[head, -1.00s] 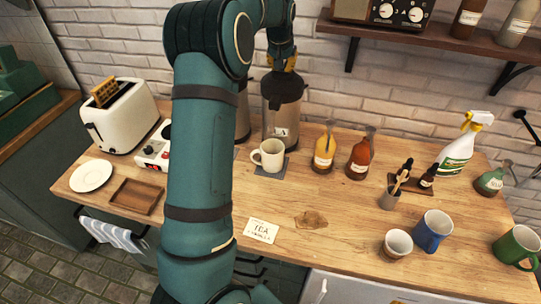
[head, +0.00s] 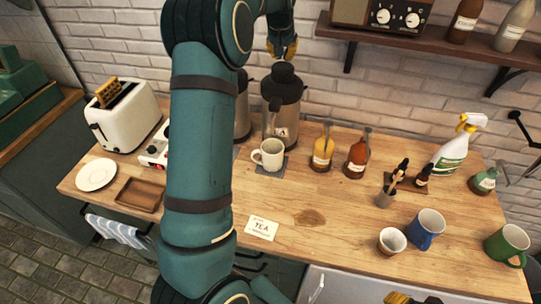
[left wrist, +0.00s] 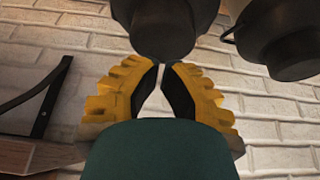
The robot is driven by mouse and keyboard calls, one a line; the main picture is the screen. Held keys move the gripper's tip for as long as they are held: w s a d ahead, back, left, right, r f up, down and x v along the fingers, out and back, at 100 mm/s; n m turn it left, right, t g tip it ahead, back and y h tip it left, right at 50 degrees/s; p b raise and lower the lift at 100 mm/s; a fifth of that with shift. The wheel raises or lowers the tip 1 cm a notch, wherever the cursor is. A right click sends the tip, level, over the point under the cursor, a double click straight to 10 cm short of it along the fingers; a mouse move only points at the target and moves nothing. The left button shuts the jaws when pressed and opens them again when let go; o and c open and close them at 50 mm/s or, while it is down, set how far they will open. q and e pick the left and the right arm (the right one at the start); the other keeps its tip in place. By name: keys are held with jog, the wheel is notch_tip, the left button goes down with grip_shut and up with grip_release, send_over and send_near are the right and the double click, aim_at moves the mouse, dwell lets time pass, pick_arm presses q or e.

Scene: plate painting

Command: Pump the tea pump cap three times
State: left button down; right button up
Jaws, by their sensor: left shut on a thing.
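The tea pump is a steel and dark airpot (head: 285,118) at the back of the counter, upright, with a small label. Its dark cap (head: 283,82) sits on top with a raised knob; the cap also shows at the top of the left wrist view (left wrist: 167,22). My left gripper (head: 283,57), with yellow fingers, points down right at the cap's top. In the left wrist view the gripper's fingertips (left wrist: 162,68) are almost together against the dark cap; the exact contact is hard to see. My right gripper (head: 410,299) only peeks in at the bottom edge.
A cream mug (head: 269,154) stands in front of the airpot. A second airpot (head: 243,108) is close on the left, partly behind my arm. Yellow (head: 321,152) and orange (head: 355,157) bottles stand to the right. A wall shelf (head: 400,42) is at upper right.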

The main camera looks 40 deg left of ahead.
dwell(0.5)
pick_arm(q)
notch_tip(320, 180, up, 6)
dwell(0.6)
jog(key=shift+f, duration=0.1)
dwell(0.4)
